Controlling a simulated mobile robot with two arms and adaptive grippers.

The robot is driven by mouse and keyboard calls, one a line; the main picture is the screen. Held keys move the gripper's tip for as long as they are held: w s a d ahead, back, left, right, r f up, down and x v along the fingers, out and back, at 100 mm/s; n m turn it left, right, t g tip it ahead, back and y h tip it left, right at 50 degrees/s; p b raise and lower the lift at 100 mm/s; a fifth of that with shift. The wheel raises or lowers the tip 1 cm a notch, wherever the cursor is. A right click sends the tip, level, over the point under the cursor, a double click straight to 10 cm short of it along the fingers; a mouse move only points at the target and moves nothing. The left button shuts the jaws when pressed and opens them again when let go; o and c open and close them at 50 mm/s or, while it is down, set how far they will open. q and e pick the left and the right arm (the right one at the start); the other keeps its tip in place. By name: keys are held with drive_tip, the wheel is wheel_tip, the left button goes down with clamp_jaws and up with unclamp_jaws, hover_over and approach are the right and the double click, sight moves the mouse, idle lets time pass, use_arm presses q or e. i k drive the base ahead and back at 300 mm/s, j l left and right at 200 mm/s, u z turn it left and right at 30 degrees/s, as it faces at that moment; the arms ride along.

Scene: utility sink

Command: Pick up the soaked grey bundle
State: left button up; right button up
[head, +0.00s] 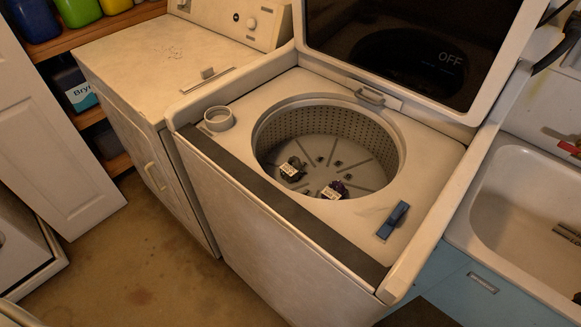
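The open washer drum (330,120) holds two small bundles on its floor. The left one (297,163) is dark grey with a white label and lies near the drum's left wall; it looks like the grey bundle. The other bundle (341,187) is dark purple with a white label and lies at the drum's front. The two are apart. I cannot tell from the picture how wet either is. Neither of my grippers is in view.
The washer lid (400,50) stands open behind the drum. A blue object (393,220) lies on the washer top at right, and a round cup-like opening (218,119) is at left. A dryer (165,60) stands left, a sink (530,200) right. Brown floor shows at lower left.

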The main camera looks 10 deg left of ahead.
sight(292, 172)
drive_tip(key=j+z, duration=0.35)
drive_tip(key=j, duration=0.25)
drive_tip(key=j+z, duration=0.3)
drive_tip(key=j, duration=0.35)
drive_tip(key=k+j+z, duration=0.15)
drive_tip(key=j+z, duration=0.2)
drive_tip(key=j, duration=0.25)
